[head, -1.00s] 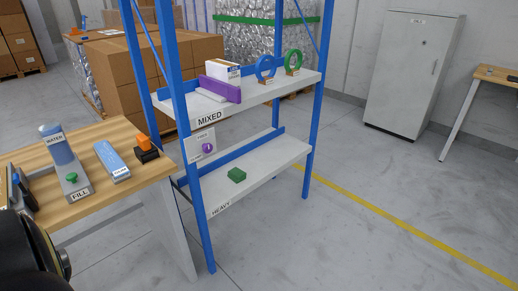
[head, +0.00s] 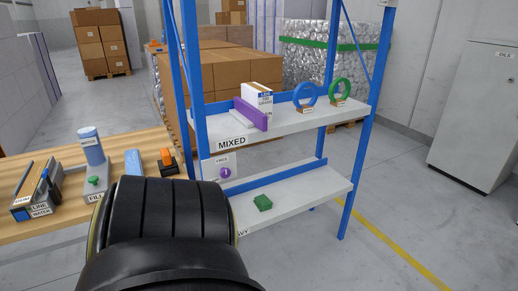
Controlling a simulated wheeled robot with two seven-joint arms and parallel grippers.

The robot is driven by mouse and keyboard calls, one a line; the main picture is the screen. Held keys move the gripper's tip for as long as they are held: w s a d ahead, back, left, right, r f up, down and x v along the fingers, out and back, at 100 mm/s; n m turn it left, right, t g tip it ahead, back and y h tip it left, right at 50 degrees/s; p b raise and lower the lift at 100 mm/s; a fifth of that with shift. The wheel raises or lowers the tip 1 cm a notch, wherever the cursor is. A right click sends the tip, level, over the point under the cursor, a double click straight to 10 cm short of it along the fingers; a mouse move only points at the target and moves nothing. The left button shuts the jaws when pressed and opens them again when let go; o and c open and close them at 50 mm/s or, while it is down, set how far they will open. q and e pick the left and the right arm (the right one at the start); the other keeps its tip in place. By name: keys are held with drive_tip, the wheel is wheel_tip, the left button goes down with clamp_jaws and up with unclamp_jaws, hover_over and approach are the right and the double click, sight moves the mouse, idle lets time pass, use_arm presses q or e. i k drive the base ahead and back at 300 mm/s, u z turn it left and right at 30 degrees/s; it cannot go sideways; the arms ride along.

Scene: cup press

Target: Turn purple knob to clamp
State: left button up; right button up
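A purple bar (head: 251,113) stands on the upper shelf, in front of a white box (head: 257,96). A thick black part of my own arm fills the bottom middle of the head view and lies in front of the wooden table and the lower shelf's left end. Neither gripper's fingers show, and nothing visible touches the knob.
The upper shelf (head: 290,119) also holds a blue ring (head: 305,94) and a green ring (head: 340,90). A green block (head: 262,203) sits on the lower shelf (head: 300,194). The wooden table (head: 40,229) at left holds a blue bottle (head: 91,148) and other items. Floor at right is clear.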

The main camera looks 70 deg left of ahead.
sight(225, 173)
drive_tip(key=i, duration=1.6)
drive_tip(key=u, duration=1.75)
